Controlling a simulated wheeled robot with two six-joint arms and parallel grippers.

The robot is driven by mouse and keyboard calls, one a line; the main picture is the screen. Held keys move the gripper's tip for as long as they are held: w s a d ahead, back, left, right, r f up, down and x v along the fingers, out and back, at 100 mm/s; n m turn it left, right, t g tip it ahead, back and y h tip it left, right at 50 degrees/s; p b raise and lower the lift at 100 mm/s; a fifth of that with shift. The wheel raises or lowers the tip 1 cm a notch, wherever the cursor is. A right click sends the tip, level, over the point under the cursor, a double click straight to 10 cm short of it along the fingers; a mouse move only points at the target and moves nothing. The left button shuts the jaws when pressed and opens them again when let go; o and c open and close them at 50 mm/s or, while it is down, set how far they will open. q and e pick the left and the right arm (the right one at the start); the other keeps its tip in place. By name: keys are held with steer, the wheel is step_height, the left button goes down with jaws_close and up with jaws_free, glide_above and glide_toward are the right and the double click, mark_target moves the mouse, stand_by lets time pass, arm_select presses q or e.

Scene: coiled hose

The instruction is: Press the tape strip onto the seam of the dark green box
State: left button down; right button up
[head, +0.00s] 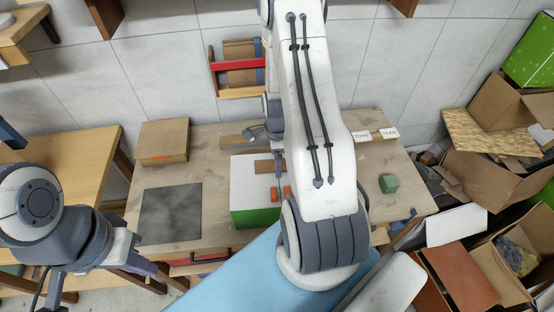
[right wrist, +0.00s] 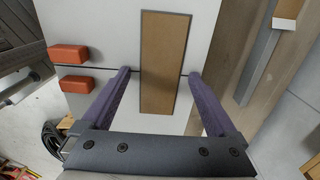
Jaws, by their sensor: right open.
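The box (head: 243,190) stands on the workbench, with a white top and a green front side. In the right wrist view its white top (right wrist: 105,20) has a thin dark seam. A brown tape strip (right wrist: 165,60) with a dark edge lies across the seam line; I cannot tell whether it is flat against the top. It also shows in the head view (head: 264,167). My right gripper (right wrist: 158,72) is open, its purple fingers on either side of the strip, apart from it. My left gripper (head: 148,268) is low at left, away from the box; its opening is unclear.
Two orange blocks (right wrist: 70,70) sit on the box top beside the strip. A cardboard box (head: 164,141), a dark mat (head: 170,213) and a small green block (head: 389,184) are on the workbench (head: 212,160). Cardboard boxes (head: 490,180) crowd the right side.

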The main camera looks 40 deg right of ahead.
steer(key=shift+r, duration=0.3)
step_height(320, 180, up, 10)
steer(key=b, duration=0.2)
stand_by(0.6)
steer(key=s+a+r+n+b, duration=0.1)
steer(key=a+r+n+b, duration=0.25)
steer(key=a+n, duration=1.25)
steer(key=s+a+r+n+y+b, duration=0.1)
steer(key=s+a+r+n, duration=0.2)
steer(key=s+a+n, duration=1.2)
steer(key=shift+s+n, duration=0.2)
steer(key=shift+n, duration=0.5)
